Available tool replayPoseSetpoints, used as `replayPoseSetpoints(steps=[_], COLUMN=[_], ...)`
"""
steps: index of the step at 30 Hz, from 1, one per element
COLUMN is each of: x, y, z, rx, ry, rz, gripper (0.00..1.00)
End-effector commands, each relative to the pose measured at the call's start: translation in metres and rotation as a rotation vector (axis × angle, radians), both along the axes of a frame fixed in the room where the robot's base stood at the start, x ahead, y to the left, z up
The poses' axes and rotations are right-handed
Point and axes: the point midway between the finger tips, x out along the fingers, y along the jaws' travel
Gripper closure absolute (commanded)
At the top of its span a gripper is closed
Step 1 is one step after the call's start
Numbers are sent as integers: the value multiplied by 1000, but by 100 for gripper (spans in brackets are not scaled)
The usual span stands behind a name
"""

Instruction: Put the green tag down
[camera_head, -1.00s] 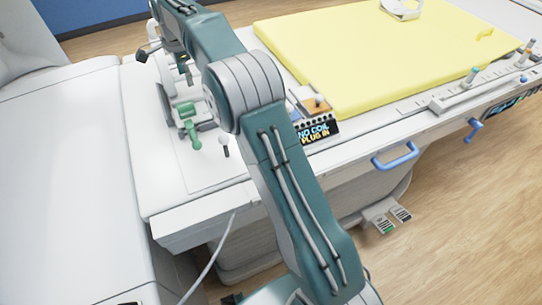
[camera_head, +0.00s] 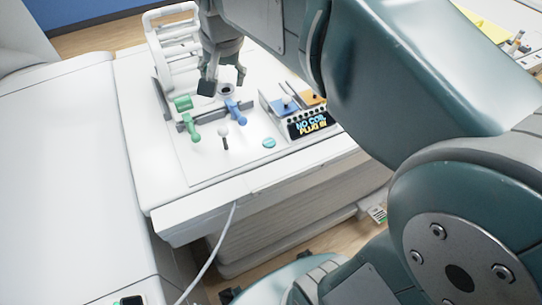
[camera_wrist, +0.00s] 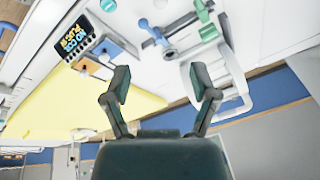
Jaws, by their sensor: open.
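A small round teal-green disc, which looks like the green tag (camera_head: 268,142), lies flat on the white panel left of the "NO COIL PLUG IN" sign. It also shows in the wrist view (camera_wrist: 143,23) near the top. My gripper (camera_head: 224,82) is open above the back of the panel, over the blue lever (camera_head: 234,112) and apart from the disc. In the wrist view my gripper's two fingers (camera_wrist: 162,82) are spread with nothing between them.
A green lever (camera_head: 187,118) and a white-knobbed stick (camera_head: 222,132) stand up from the panel. The sign (camera_head: 311,123) has orange and blue blocks behind it. A white rail frame (camera_head: 153,45) stands at the back left. A yellow pad (camera_wrist: 60,105) lies beyond.

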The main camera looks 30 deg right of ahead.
Motion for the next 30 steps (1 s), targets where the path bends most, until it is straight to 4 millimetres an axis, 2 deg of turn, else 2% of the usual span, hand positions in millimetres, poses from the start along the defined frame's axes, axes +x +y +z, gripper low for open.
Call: replayPoseSetpoints(steps=[1, 8, 15, 21, 30], x=[-17, -82, -141, -163, -165], y=[-3, -13, -17, -19, -20], z=[0, -19, -52, -70, -72], rx=[-14, -88, -179, -223, -226], ry=[-18, -82, -143, -166, -166], rz=[37, 221, 403, 481, 490], gripper=[24, 24, 24, 24, 24])
